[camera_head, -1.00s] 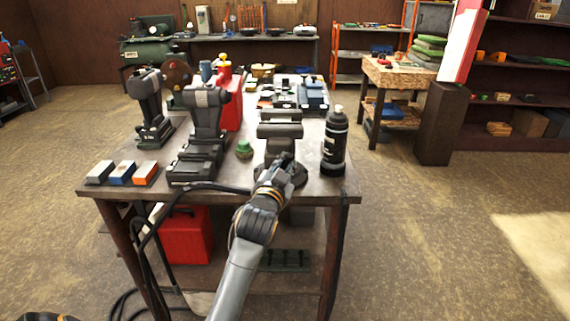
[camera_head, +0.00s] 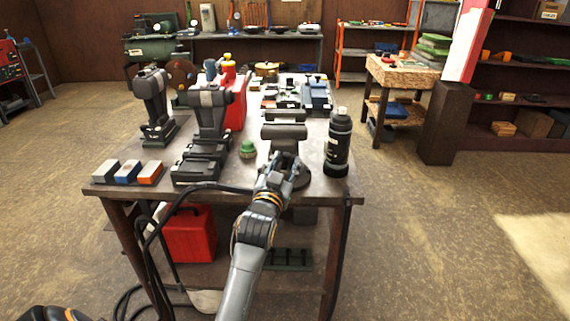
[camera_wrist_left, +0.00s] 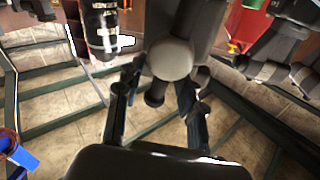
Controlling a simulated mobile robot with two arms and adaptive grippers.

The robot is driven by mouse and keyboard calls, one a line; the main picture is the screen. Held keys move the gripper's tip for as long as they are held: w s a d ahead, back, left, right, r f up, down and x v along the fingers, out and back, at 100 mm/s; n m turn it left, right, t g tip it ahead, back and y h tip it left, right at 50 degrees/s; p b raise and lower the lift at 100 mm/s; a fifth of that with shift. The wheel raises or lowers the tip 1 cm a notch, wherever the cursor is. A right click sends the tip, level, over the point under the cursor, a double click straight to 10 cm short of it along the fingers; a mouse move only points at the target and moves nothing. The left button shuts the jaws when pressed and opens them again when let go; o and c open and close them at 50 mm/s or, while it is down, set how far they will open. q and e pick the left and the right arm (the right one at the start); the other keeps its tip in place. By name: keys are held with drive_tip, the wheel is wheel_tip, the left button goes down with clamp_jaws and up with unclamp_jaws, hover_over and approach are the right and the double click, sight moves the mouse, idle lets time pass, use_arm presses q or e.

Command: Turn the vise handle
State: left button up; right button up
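The grey vise (camera_head: 284,131) stands near the front edge of the workbench. My left gripper (camera_head: 285,163) is just in front of it in the head view, partly covering its lower front. In the left wrist view, the vise's rounded front end (camera_wrist_left: 170,59) faces the camera. The vise handle (camera_wrist_left: 155,94) shows as a short dark piece just below it. The fingers of my left gripper (camera_wrist_left: 155,112) are spread on either side of the handle, with gaps showing. I cannot tell whether either finger touches it. My right gripper is not in view.
A black bottle (camera_head: 338,146) stands close to the right of the vise. A small green object (camera_head: 248,149) and dark power tools (camera_head: 207,125) are to its left. Three small blocks (camera_head: 127,173) lie at the front left. The workbench (camera_head: 315,187) has a little bare top at its front right.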

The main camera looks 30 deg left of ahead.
use_arm(q)
drive_tip(key=r+v, duration=0.1)
drive_tip(key=v, duration=1.1)
drive_tip(key=shift+f, duration=0.45)
drive_tip(key=shift+f, duration=0.1)
